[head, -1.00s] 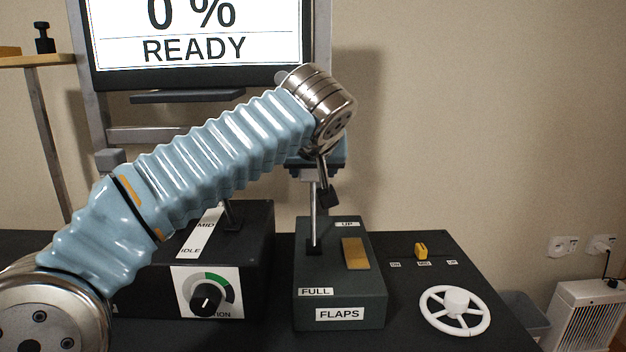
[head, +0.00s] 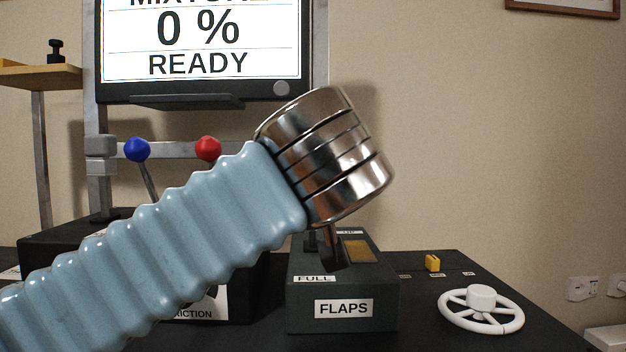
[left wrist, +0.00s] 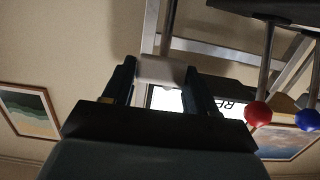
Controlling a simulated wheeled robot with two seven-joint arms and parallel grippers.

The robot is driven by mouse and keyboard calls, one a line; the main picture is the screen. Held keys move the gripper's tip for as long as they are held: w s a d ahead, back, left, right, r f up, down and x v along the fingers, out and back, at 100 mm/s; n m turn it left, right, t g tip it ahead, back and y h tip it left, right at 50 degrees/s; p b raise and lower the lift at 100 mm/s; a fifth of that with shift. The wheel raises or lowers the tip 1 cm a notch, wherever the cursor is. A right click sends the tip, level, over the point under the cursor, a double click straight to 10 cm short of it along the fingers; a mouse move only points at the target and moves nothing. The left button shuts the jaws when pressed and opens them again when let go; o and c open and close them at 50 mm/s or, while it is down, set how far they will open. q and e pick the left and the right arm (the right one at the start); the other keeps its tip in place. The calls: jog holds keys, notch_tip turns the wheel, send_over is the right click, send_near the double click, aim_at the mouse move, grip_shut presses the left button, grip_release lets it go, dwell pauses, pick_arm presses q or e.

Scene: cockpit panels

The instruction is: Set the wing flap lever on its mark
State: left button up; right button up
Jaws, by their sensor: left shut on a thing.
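The flaps box (head: 343,312) stands on the black console, with a FULL label (head: 314,279) at its near end and an UP label (head: 349,232) at its far end. A tan plate (head: 358,251) lies on its top, partly covered. My left arm hides most of the flap lever in the head view. In the left wrist view, my left gripper (left wrist: 160,78) is shut on the lever's pale grey handle (left wrist: 162,68). The lever's shaft (left wrist: 168,28) runs up from it. The lever's exact position along its slot is hidden. My right gripper is not in view.
A screen (head: 200,45) above reads 0 % and READY. Blue (head: 137,149) and red (head: 208,148) knobbed levers stand left, partly behind my arm. A yellow switch (head: 432,263) and a white wheel (head: 481,309) are on the right.

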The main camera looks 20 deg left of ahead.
pick_arm(q)
jog(key=shift+s+d+f+b, duration=0.35)
jog(key=shift+s+f, duration=0.1)
jog(key=shift+s, duration=0.2)
jog(key=shift+d, duration=0.1)
jog(key=o, duration=1.4)
jog(key=shift+s, duration=0.1)
jog(key=shift+p+v, duration=1.3)
jog(key=shift+v, duration=5.6)
